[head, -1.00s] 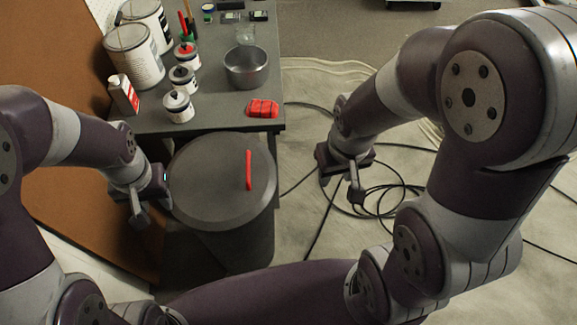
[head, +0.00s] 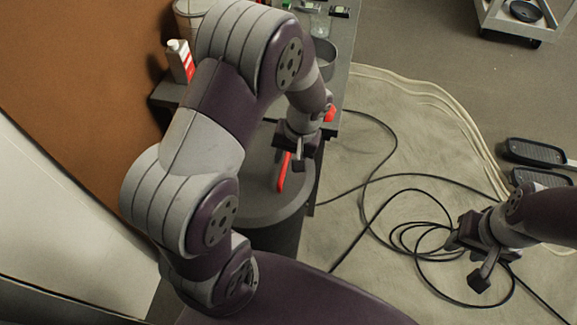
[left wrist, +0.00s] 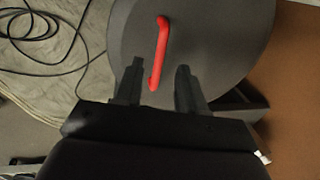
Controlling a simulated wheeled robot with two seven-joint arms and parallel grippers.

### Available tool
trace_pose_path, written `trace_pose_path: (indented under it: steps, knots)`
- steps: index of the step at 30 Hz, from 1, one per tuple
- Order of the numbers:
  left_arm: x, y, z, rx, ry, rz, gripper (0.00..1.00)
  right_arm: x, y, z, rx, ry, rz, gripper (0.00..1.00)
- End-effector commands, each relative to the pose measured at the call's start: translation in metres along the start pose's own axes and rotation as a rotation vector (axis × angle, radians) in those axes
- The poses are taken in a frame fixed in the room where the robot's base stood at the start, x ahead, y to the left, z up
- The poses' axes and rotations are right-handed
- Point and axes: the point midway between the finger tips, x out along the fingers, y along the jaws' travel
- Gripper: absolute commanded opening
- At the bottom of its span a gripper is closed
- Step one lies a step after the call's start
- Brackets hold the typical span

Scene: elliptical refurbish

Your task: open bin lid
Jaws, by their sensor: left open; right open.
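The round grey bin (head: 262,212) stands below my left arm, with its lid closed. A red bar handle (head: 282,172) runs across the lid. My left gripper (head: 299,160) is open above the lid, close to the handle. In the left wrist view the handle (left wrist: 160,50) lies ahead of the open fingers (left wrist: 154,88), its near end reaching toward the space between them. I cannot tell whether they touch it. My left arm hides part of the bin. My right gripper (head: 470,262) is open and empty at the right, over the floor, away from the bin.
A dark workbench (head: 338,100) behind the bin holds a metal pot (head: 325,60) and a white-and-red bottle (head: 180,60). Black cables (head: 400,235) coil on the floor sheet. A brown board (head: 80,100) stands at the left.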

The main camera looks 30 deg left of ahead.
Motion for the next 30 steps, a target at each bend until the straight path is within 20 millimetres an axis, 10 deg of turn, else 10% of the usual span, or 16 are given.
trace_pose_path:
  steps: [6, 17, 21, 30]
  knots:
    - [0.042, 0.0, 0.0, -0.001, 0.0, 0.0, 0.4, 0.006, 0.0, 0.001, 0.0, 0.0, 0.0, 0.43]
    - [0.051, 0.0, 0.0, 0.0, 0.001, 0.001, 0.4, 0.007, 0.0, 0.001, 0.0, 0.0, 0.0, 0.43]
    - [0.051, 0.0, 0.0, 0.0, 0.001, 0.001, 0.01, 0.007, 0.0, 0.001, 0.0, 0.0, 0.0, 0.43]
    - [0.047, -0.002, -0.001, -0.001, 0.002, 0.001, 0.0, 0.003, 0.0, 0.0, 0.0, 0.0, 0.0, 0.43]
